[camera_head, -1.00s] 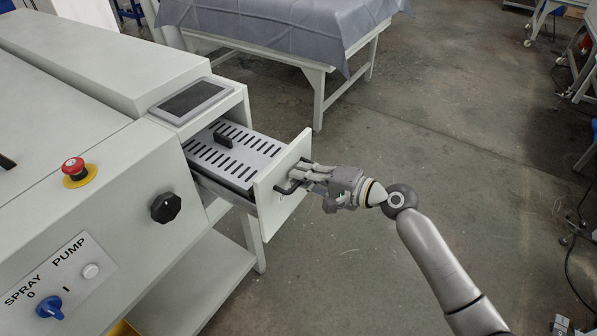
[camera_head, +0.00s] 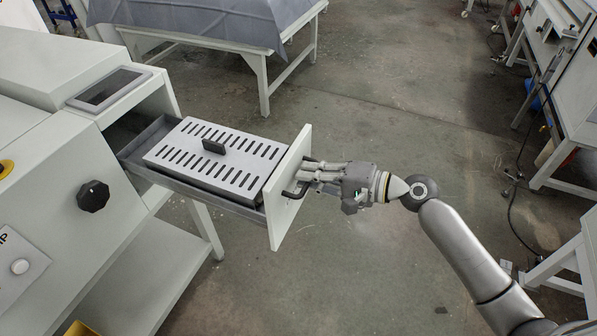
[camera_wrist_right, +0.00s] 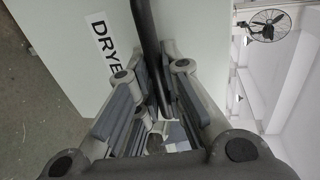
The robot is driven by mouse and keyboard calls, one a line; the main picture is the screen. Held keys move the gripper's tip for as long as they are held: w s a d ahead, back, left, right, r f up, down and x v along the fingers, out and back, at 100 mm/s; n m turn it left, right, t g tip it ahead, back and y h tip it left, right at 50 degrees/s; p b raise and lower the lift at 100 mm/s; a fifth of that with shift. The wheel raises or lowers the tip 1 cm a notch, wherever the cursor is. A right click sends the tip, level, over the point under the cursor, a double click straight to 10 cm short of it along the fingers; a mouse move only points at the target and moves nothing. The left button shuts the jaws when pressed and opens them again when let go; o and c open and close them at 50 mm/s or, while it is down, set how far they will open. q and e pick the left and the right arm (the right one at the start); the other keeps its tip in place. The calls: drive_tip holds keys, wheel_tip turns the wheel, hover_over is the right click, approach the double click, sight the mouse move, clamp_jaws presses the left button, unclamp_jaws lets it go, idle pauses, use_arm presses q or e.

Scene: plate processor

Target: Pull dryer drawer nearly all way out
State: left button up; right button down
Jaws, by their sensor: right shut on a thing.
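The dryer drawer (camera_head: 293,192) stands far out of the white machine, with its grey tray (camera_head: 150,134) exposed. A slotted metal cover (camera_head: 240,160) with a dark grip (camera_head: 214,147) lies in the tray. My right gripper (camera_head: 303,180) is shut on the drawer's dark handle (camera_head: 290,193) at the front panel. In the right wrist view the dark handle bar (camera_wrist_right: 148,50) runs between the fingers (camera_wrist_right: 155,95), beside the DRYER label (camera_wrist_right: 104,48). The rear of the tray is inside the machine's opening. My left gripper is not in view.
The machine (camera_head: 60,140) has a black knob (camera_head: 93,196) and a dark screen (camera_head: 108,90). A cloth-covered table (camera_head: 200,15) stands behind. White benches (camera_head: 560,130) stand at the right. The floor (camera_head: 400,130) beyond the drawer front is clear.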

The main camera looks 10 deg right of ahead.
drive_tip(key=shift+s+d, duration=0.25)
drive_tip(key=shift+d, duration=0.05)
drive_tip(key=c, duration=1.5)
unclamp_jaws()
drive_tip(key=v, duration=1.2)
